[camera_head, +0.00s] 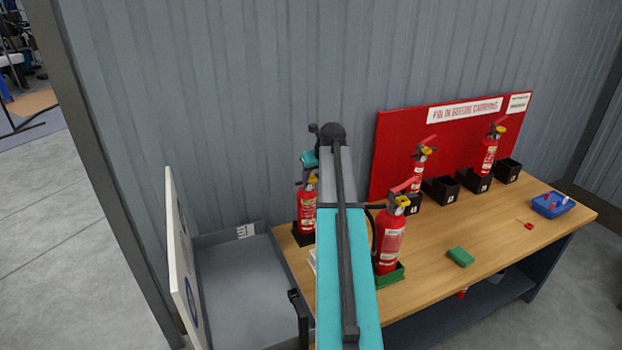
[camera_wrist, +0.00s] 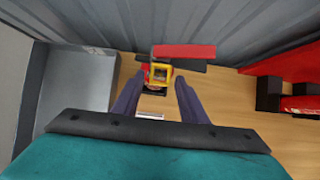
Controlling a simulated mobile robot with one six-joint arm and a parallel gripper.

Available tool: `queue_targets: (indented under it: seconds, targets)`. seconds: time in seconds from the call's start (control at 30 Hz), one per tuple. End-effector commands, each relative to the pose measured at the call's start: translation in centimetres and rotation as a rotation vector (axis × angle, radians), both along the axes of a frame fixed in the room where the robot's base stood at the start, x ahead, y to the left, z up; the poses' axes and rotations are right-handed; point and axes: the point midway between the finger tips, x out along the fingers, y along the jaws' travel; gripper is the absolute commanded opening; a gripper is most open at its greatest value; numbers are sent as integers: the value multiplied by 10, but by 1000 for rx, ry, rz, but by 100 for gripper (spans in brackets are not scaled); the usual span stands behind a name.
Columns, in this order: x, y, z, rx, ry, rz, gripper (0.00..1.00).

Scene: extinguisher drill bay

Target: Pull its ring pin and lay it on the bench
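A red extinguisher (camera_head: 307,208) stands in a black holder at the bench's left end. In the wrist view its red lever (camera_wrist: 184,51) and a yellow part (camera_wrist: 161,72) at its head show from above. My gripper (camera_wrist: 160,82) is open above it; the yellow part appears between the fingertips, with no contact visible. My arm hides much of the gripper in the head view. I cannot make out this extinguisher's ring pin. Another red extinguisher (camera_head: 390,240) stands on a green base right of my arm. The wooden bench (camera_head: 490,212) has bare room at its middle.
Two extinguishers (camera_head: 419,172) (camera_head: 488,156) stand by the red board (camera_head: 387,150), among black boxes (camera_head: 441,190). A green block (camera_head: 460,257), a small red item (camera_head: 527,226) and a blue tray (camera_head: 553,205) lie on the bench. A grey bin (camera_head: 235,285) stands left.

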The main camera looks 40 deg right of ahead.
Motion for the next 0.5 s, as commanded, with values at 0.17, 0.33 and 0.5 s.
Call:
queue_targets:
  seconds: [0.17, 0.33, 0.5]
  targets:
    - [0, 0, 0, 0, 0, 0, 39]
    - [0, 0, 0, 0, 0, 0, 22]
    - [0, -1, 0, 0, 0, -1, 0]
